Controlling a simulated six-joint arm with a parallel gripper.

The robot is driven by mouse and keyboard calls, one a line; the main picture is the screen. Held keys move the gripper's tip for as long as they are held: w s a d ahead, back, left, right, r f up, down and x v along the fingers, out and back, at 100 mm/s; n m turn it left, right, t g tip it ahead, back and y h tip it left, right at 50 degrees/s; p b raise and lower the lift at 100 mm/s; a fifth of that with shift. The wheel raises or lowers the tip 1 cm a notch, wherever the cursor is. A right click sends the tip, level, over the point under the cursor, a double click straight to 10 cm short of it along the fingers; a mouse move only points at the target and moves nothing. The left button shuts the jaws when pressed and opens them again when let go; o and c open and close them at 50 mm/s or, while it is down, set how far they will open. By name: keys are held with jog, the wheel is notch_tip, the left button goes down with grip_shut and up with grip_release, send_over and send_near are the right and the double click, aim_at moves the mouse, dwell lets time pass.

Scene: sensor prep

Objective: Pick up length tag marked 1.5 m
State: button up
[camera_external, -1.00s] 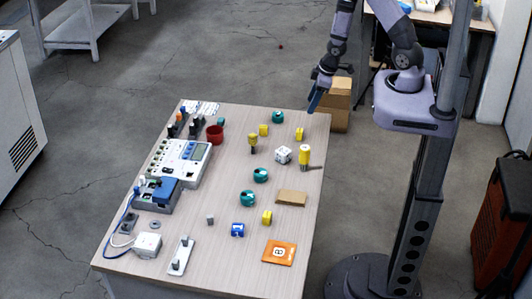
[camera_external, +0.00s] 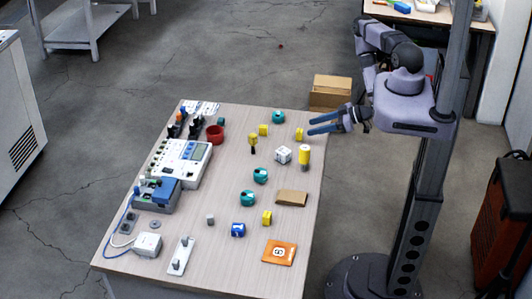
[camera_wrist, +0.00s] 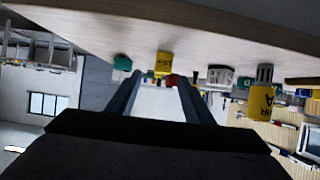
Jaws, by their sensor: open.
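Several small yellow block-like tags lie on the table: one at the back (camera_external: 264,130), one near the back right edge (camera_external: 299,134), and one toward the front (camera_external: 267,217). Their markings are too small to read in the outside view. In the wrist view, which is upside down, a yellow tag (camera_wrist: 163,64) with dark print shows ahead between the fingers; I cannot read it surely. My gripper (camera_external: 310,124) is open and empty, level, at the table's back right edge and pointing left, close to the back right tag. Its fingers also show in the wrist view (camera_wrist: 157,80).
The table (camera_external: 225,265) also holds a yellow cylinder (camera_external: 304,158), a white cube (camera_external: 283,155), teal rings (camera_external: 260,176), a red cup (camera_external: 215,134), a brown flat piece (camera_external: 292,198) and an orange card (camera_external: 279,252). A meter box (camera_external: 180,165) stands left. A cardboard box (camera_external: 331,92) is behind.

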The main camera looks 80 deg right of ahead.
aim_at(301, 130)
jog(key=shift+s+a+r+t, duration=0.15)
jog(key=shift+r+t, duration=0.1)
jog(key=shift+t, duration=0.15)
jog(key=shift+b+x, duration=0.4)
jog(key=shift+x, duration=0.7)
jog(key=shift+f, duration=0.1)
jog(key=shift+f+b+x, duration=0.2)
jog(key=shift+b+x, duration=0.75)
jog(key=shift+x, duration=0.85)
jog(key=shift+w+a+f, duration=0.1)
jog(key=shift+w+f, duration=0.15)
jog(key=shift+w, duration=0.4)
jog(key=c, duration=1.1)
